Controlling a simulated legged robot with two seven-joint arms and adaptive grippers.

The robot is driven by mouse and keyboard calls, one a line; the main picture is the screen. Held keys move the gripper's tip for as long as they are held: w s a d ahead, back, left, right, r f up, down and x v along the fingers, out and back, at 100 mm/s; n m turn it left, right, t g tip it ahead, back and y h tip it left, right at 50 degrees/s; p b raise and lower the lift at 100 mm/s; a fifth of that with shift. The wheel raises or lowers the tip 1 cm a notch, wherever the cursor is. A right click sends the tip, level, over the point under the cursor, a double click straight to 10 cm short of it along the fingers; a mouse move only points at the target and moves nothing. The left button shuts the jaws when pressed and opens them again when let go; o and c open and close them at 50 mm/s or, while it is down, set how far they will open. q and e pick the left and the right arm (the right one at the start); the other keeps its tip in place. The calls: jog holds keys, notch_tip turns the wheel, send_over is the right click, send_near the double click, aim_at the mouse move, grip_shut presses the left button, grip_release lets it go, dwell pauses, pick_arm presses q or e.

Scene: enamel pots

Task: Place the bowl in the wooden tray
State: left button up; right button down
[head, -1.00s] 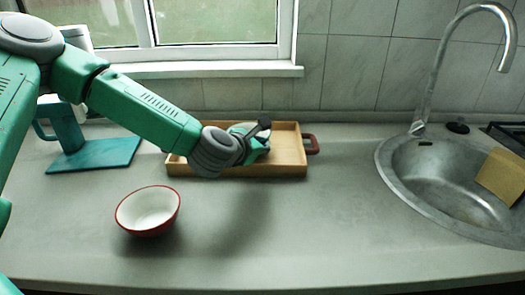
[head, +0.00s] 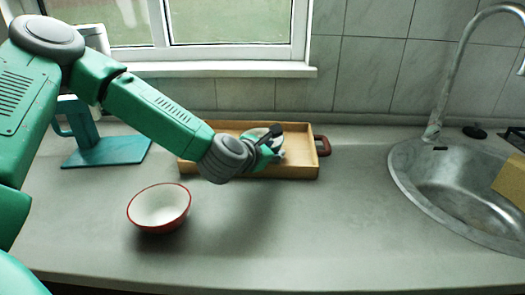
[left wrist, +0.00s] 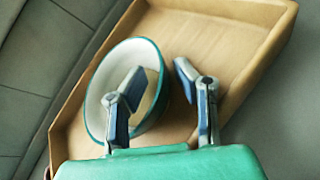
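A teal bowl with a white inside (left wrist: 97,98) is at the wooden tray (left wrist: 222,22), within its walls in the left wrist view; whether it rests fully on the floor of the tray I cannot tell. In the head view the bowl (head: 262,133) is partly hidden behind my left gripper (head: 274,146), over the tray (head: 298,168). In the left wrist view my left gripper (left wrist: 158,85) has its fingers apart, one over the bowl's inside and one outside its right rim. My right gripper is not in view.
A red-rimmed white bowl (head: 160,208) stands on the counter in front of the tray. A teal board-like base with an upright part (head: 108,151) is at the left. A sink (head: 450,190) with a tap (head: 445,95) is at the right. The counter between is clear.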

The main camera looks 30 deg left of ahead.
pick_arm(q)
jog(key=p+v, duration=0.1)
jog(key=v, duration=1)
